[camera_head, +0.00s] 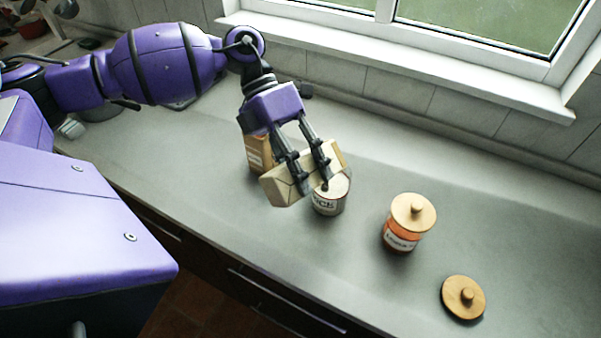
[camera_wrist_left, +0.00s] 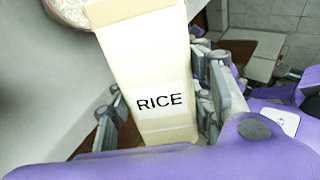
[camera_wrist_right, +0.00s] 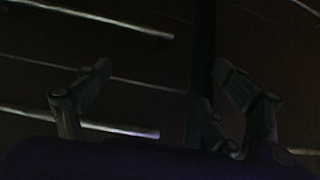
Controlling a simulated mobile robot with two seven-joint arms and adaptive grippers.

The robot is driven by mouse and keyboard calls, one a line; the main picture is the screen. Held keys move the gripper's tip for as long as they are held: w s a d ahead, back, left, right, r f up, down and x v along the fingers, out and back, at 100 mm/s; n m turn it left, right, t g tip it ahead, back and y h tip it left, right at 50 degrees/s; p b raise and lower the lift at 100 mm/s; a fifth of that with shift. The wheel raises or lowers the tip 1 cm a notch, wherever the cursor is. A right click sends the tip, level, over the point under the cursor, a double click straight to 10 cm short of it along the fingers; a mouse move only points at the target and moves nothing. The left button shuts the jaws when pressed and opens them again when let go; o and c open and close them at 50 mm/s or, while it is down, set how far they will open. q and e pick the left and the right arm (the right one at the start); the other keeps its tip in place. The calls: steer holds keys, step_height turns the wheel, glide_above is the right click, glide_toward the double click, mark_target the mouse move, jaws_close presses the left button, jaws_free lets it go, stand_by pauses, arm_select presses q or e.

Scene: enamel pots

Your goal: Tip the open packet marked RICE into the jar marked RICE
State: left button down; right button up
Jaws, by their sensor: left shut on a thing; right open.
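The cream packet marked RICE (camera_wrist_left: 158,85) is in my left gripper (camera_head: 314,184), whose fingers are shut on its two sides. In the head view the packet (camera_head: 277,190) lies tipped over on its side above the jar (camera_head: 329,205). The jar's label shows "ICE", the rest being covered. The left wrist view shows part of the jar's round opening (camera_wrist_left: 72,10), with pale grainy contents, beyond the packet's far end. The packet's mouth is hidden. My right gripper (camera_wrist_right: 165,82) is open and empty in the dark right wrist view.
A brown packet (camera_head: 257,153) stands behind the held packet, its label unreadable. A jar of orange contents with a wooden lid (camera_head: 403,235) stands to the right. A loose wooden lid (camera_head: 463,298) lies near the front edge.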

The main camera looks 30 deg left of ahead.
arm_select(q)
steer(key=shift+r+m+t+h+p, duration=0.55)
steer(key=shift+m+t+p, duration=0.15)
steer(key=shift+t+p, duration=0.4)
steer(key=shift+r+t, duration=0.15)
steer(key=shift+t, duration=0.25)
steer(key=shift+m+t+h+p, duration=0.25)
steer(key=shift+m+t+p, duration=0.05)
steer(key=shift+m+p, duration=0.1)
arm_select(e)
steer(key=shift+t, duration=0.4)
steer(key=w+r, duration=0.1)
steer(key=r, duration=0.1)
steer(key=w+r, duration=0.1)
steer(key=r, duration=0.1)
steer(key=shift+w, duration=0.3)
steer(key=shift+w, duration=0.1)
